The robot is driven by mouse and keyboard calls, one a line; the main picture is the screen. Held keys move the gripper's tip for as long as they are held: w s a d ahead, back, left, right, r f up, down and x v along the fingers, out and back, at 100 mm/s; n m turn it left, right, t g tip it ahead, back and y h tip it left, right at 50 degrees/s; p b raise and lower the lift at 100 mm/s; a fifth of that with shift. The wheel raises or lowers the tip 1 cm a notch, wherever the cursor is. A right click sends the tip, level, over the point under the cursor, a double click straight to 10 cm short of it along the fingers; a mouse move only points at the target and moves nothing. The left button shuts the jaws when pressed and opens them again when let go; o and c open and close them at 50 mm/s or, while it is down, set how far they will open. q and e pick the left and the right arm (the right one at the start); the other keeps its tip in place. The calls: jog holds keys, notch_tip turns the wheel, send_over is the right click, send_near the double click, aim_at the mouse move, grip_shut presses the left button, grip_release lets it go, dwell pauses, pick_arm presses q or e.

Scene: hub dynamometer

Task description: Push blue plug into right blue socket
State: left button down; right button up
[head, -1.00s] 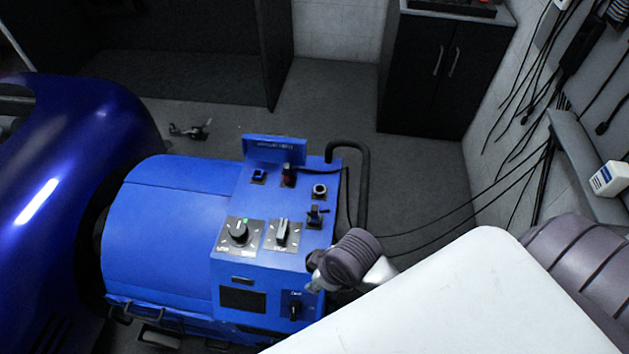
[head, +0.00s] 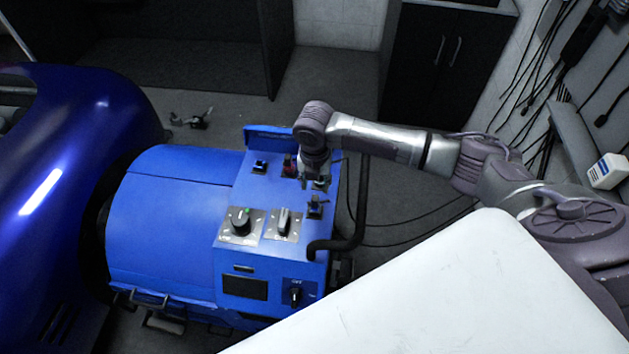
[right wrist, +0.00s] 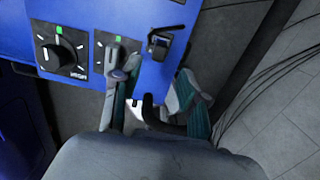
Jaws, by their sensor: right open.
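The blue panel carries a blue socket (head: 260,167) at its upper left and another blue socket (head: 315,207) at its right. A dark plug-like part with a lever sits at the right one; I cannot tell how deep it is or whether it is the blue plug. This socket also shows in the right wrist view (right wrist: 158,43). My right gripper (head: 317,176) is over the panel's upper right, above the right blue socket in the picture, partly covering a round socket (head: 321,185). Its fingers are apart and empty in the right wrist view (right wrist: 152,98). My left gripper is not in view.
A red connector (head: 289,164) is just left of my right gripper. Two knobs (head: 240,222) (head: 284,222) lie lower on the panel. A black tubular handle (head: 363,200) runs along its right edge. A dark blue car body (head: 70,150) stands at left.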

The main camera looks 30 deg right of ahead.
aim_at(315, 198)
jog(key=shift+f+b, duration=0.75)
jog(key=shift+b, duration=0.05)
notch_tip(315, 198, down, 4)
jog(key=b, duration=0.4)
jog(key=shift+w+d+r, duration=0.1)
jog(key=shift+r, duration=0.1)
jog(key=shift+w+f+b, duration=0.1)
jog(key=shift+f+b, duration=0.6)
jog(key=shift+f, duration=1.2)
jog(key=shift+c, duration=0.2)
grip_shut()
jog(key=shift+r, duration=0.15)
jog(key=shift+r+p, duration=2)
jog(key=shift+p, duration=0.35)
